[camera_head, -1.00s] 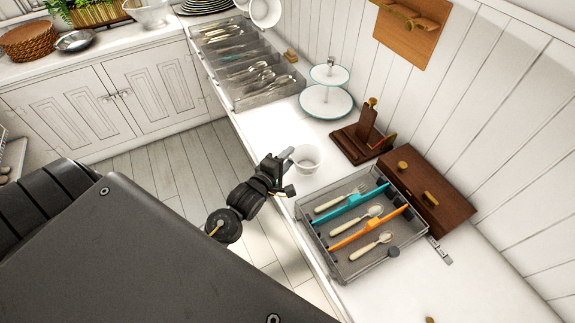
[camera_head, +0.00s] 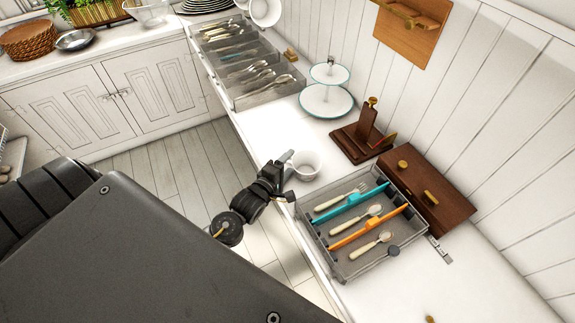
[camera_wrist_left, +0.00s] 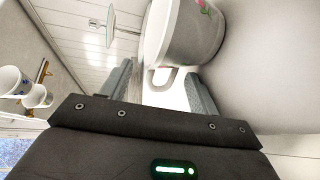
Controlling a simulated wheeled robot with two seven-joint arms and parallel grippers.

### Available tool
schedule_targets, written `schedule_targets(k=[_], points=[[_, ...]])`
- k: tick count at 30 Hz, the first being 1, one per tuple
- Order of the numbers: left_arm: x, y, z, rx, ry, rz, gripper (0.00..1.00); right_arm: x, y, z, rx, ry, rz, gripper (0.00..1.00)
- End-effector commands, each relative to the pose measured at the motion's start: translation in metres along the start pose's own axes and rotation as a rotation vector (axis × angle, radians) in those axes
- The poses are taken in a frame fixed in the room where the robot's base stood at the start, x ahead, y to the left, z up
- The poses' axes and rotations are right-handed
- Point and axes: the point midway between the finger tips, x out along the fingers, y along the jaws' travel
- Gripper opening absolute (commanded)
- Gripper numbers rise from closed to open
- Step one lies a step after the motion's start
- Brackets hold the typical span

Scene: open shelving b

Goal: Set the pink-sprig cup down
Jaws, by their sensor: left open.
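The pink-sprig cup (camera_head: 305,165) is a white cup standing upright on the white counter, just left of the dark wooden stand in the head view. In the left wrist view the cup (camera_wrist_left: 192,40) fills the top middle, with part of a pink flower at its upper edge. Its handle points toward my left gripper (camera_wrist_left: 160,85), between the two open fingers and apart from them. In the head view my left gripper (camera_head: 284,172) is at the counter's front edge, beside the cup. My right gripper is not in view.
A wire cutlery tray (camera_head: 368,268) with coloured dividers lies right of the cup. A dark wooden stand (camera_head: 350,143) and a two-tier plate stand (camera_head: 326,115) are behind it. A longer cutlery organiser (camera_head: 262,98) is further back. Bare counter (camera_head: 265,132) lies left of the cup.

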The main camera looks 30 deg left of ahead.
Motion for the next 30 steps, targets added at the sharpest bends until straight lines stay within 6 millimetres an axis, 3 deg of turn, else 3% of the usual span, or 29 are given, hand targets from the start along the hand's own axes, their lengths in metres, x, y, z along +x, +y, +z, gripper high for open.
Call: schedule_targets(k=[4,8,21,30], points=[[-0.001,0.003,0.000,0.001,0.000,0.000,0.61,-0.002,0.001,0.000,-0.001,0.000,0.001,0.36],[-0.017,-0.001,0.000,-0.001,0.000,-0.002,0.61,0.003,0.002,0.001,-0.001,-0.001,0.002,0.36],[-0.102,0.000,0.000,0.000,-0.001,-0.002,0.61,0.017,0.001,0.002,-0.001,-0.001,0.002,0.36],[-0.120,0.002,0.000,-0.001,0.000,0.000,0.61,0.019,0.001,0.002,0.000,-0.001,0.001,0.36]])
